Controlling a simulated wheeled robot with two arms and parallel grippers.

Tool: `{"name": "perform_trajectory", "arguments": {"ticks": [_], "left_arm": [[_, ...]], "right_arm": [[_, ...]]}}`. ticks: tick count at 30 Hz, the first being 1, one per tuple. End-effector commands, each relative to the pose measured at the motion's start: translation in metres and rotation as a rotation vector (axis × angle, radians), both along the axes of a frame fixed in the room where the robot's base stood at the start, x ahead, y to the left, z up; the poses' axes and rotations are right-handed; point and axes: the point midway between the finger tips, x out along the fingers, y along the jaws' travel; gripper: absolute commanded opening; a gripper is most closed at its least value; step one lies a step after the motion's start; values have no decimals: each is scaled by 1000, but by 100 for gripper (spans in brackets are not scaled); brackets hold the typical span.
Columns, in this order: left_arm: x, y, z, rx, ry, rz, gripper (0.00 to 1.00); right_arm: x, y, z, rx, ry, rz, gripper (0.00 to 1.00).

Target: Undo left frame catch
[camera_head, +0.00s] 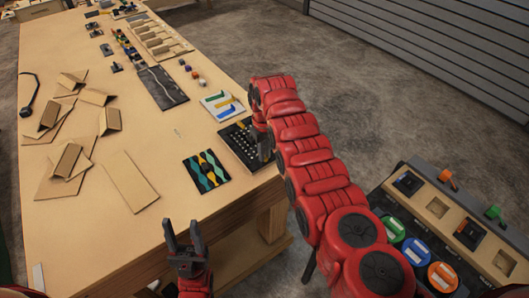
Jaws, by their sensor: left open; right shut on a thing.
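A black panel with rows of small light dots (235,149) lies near the table's right edge. It looks like the framed LED unit, but no catch can be made out at this size. My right gripper (262,151) is at the panel's right side, low over it. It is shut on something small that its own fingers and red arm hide. My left gripper (183,236) is open and empty, fingers pointing up in the picture, in front of the table's near edge and apart from the panel.
A board with teal and yellow wavy shapes (206,171) lies left of the panel. A white board with coloured hooks (222,105) lies behind it. Folded cardboard pieces (130,183) cover the table's left. A console with coloured round buttons (415,251) stands at right.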

Motion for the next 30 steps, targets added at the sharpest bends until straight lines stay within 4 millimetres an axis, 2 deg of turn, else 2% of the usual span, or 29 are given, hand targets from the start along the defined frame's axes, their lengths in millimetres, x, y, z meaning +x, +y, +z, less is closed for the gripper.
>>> {"name": "perform_trajectory", "arguments": {"ticks": [11, 21, 30], "left_arm": [[0, 0, -27, 0, 0, 0, 50], [0, 0, -71, 0, 0, 0, 50], [0, 0, -101, 0, 0, 0, 50]], "right_arm": [[0, 0, -5, 1, -1, -154, 0], [0, 1, -7, 1, -2, -462, 0], [0, 1, -5, 0, -1, -747, 0]]}}
